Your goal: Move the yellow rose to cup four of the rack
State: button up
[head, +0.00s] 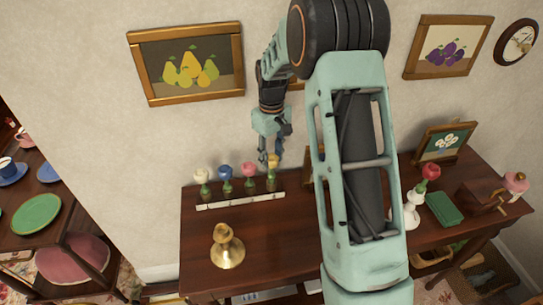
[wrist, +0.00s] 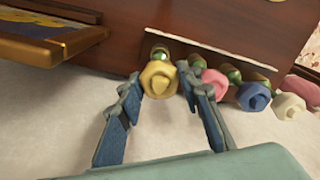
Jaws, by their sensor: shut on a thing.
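The yellow rose (head: 273,161) stands upright at the right end of the row of roses, over the right end of the rack (head: 240,199). A dark stem or cup shows below it; I cannot tell whether its base is seated. My gripper (head: 272,152) reaches down from above, shut on the yellow rose. In the wrist view the yellow rose (wrist: 157,78) is between the fingertips of my gripper (wrist: 160,88). The white rose (head: 202,175), blue rose (head: 225,172) and pink rose (head: 249,170) stand to its left. Marks on the rack's white strip are too small to read.
A brass candlestick (head: 227,247) stands in front of the rack on the brown table (head: 275,255). My arm hides the table's middle.

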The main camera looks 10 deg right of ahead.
jog(key=shift+f+b, duration=0.65)
jog(key=shift+f, duration=0.4)
jog(key=o, duration=1)
jog(key=shift+o, duration=0.2)
jog(key=shift+r, duration=0.1)
notch_tip(320, 180, up, 12)
jog(key=shift+f, duration=0.1)
